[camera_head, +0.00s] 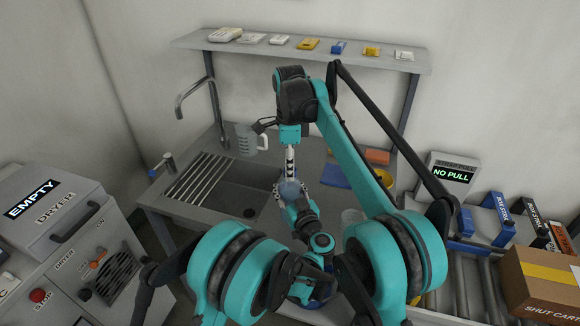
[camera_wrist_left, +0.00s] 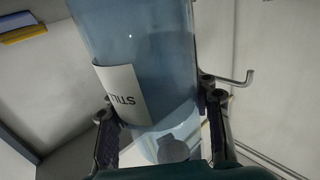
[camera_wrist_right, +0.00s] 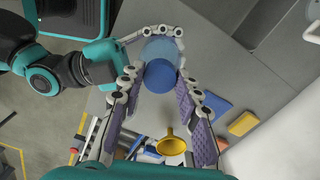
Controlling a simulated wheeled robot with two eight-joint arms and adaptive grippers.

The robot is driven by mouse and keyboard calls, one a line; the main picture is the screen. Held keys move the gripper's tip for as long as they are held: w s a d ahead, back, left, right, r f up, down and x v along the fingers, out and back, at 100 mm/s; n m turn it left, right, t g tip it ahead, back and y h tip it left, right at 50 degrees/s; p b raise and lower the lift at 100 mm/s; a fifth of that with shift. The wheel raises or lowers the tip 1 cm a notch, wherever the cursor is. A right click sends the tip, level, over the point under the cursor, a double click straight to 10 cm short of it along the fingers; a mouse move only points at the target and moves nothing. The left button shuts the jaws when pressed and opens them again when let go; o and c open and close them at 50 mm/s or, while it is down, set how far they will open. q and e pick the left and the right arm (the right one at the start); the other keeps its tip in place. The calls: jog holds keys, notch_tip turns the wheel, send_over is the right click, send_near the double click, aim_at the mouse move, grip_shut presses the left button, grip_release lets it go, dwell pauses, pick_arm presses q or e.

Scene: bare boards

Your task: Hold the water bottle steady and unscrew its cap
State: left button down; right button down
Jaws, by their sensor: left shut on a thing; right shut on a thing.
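The translucent blue water bottle (camera_head: 290,188) is upright by the sink, largely hidden by my grippers. In the left wrist view the bottle (camera_wrist_left: 150,45) fills the middle and carries a white label reading "STILL". My left gripper (camera_head: 279,190) is shut around its body, a finger on each side. My right gripper (camera_head: 290,172) reaches down from above. In the right wrist view the darker blue cap (camera_wrist_right: 160,76) sits between the tips of my right gripper's purple-padded fingers, which are shut on it. Whether the cap has turned cannot be told.
A sink (camera_head: 232,196) with a tap (camera_head: 197,92) and a measuring jug (camera_head: 247,140) lie left and behind. A blue board (camera_head: 335,176) and a yellow funnel (camera_wrist_right: 172,145) are nearby. A shelf (camera_head: 300,52) with small items hangs above. A dryer (camera_head: 60,225) stands left, a carton (camera_head: 540,285) right.

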jog(key=n, duration=0.7)
jog(key=shift+n, duration=0.3)
jog(key=n, duration=1.1)
jog(key=shift+n, duration=0.3)
jog(key=n, duration=1.1)
jog(key=shift+r+n, duration=0.1)
jog(key=shift+n, duration=0.3)
jog(key=n, duration=1.5)
